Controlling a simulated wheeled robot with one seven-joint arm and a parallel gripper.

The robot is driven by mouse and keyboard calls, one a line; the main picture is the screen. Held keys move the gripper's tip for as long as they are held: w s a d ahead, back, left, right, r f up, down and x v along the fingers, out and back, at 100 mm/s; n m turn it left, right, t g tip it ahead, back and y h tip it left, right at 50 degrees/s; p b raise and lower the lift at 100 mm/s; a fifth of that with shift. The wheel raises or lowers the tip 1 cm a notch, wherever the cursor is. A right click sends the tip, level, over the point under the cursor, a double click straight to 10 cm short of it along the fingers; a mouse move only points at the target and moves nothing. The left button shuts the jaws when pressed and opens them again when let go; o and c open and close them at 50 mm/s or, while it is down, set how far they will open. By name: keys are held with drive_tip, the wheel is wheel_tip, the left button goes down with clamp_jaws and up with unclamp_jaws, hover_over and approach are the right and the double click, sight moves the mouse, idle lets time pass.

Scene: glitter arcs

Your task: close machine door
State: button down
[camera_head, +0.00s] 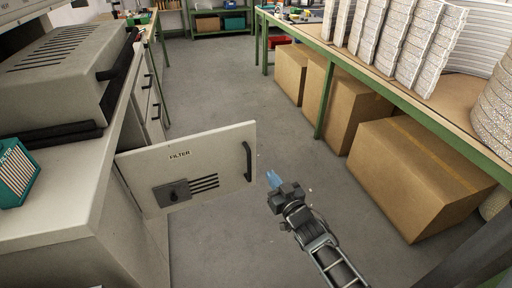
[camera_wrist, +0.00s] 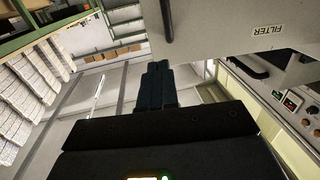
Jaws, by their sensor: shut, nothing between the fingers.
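The machine door (camera_head: 190,170) is a light grey panel labelled FILTER, with a black handle (camera_head: 247,161) at its free edge, a dark latch and slots. It stands swung out open from the machine cabinet (camera_head: 60,200) at left. My gripper (camera_head: 274,179) is just right of the door's free edge, low, apart from the handle in the head view. In the wrist view the fingers (camera_wrist: 158,82) are together and empty, and the door (camera_wrist: 215,30) with its FILTER label shows above and to the right.
A green-framed bench (camera_head: 335,55) with stacked pale parts runs along the right. Cardboard boxes (camera_head: 415,175) stand beneath it. Grey floor (camera_head: 215,75) is clear between the bench and the machine. A teal filter (camera_head: 15,172) sits on the machine's ledge at far left.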

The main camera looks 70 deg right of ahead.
sight(252, 143)
drive_tip(key=x, duration=1)
drive_tip(key=d+x, duration=0.1)
drive_tip(key=x, duration=0.4)
drive_tip(key=shift+s, duration=0.35)
drive_tip(key=shift+d+p, duration=0.1)
drive_tip(key=shift+p, duration=0.2)
